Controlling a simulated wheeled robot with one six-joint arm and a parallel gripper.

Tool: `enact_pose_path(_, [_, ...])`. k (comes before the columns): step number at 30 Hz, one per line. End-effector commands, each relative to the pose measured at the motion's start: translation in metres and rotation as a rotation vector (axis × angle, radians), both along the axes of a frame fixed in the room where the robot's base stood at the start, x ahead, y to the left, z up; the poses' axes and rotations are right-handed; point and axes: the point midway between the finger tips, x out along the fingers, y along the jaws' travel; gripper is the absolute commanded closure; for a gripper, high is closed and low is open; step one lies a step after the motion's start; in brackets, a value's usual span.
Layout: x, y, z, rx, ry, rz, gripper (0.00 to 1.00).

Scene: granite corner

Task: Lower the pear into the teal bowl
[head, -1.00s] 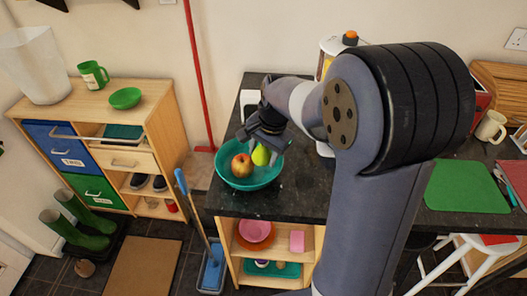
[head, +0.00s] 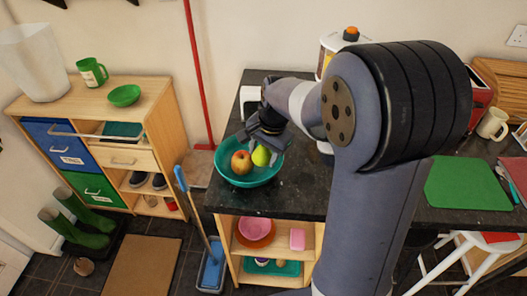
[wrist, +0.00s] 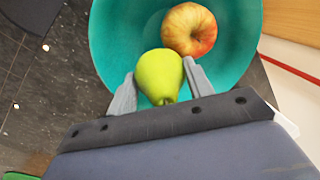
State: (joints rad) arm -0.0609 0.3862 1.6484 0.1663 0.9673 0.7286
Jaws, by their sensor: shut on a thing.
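The teal bowl (head: 250,174) stands on the dark granite counter at its left end. A red and yellow apple (head: 241,162) lies in it; the apple also shows in the wrist view (wrist: 189,30). My gripper (wrist: 160,88) is shut on the green pear (wrist: 160,75), with one finger on each side of it. In the head view the pear (head: 261,156) is at the bowl, just right of the apple. In the wrist view it overlaps the bowl's interior (wrist: 120,35). I cannot tell whether the pear touches the bowl's floor.
The dark counter (head: 300,195) has bare room right of the bowl. A white and orange-topped container (head: 340,42) stands behind my arm. A green mat (head: 466,185) and a cream mug (head: 492,124) are at the far right. A red pole (head: 199,75) stands left of the counter.

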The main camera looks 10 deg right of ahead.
Motion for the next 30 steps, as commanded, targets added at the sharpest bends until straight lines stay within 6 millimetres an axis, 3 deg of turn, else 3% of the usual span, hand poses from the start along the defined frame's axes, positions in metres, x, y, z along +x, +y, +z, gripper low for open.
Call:
enact_pose_path(8, [0.0, 0.0, -0.001, 0.0, 0.0, 0.0, 0.75])
enact_pose_path(9, [0.0, 0.0, -0.001, 0.0, 0.0, 0.0, 0.49])
enact_pose_path(18, [0.0, 0.0, -0.002, -0.001, 0.002, 0.0, 0.26])
enact_pose_path(26, [-0.001, -0.001, 0.0, -0.002, 0.004, 0.0, 0.26])
enact_pose_path(30, [-0.002, -0.003, 0.016, -0.001, -0.001, 0.0, 0.26])
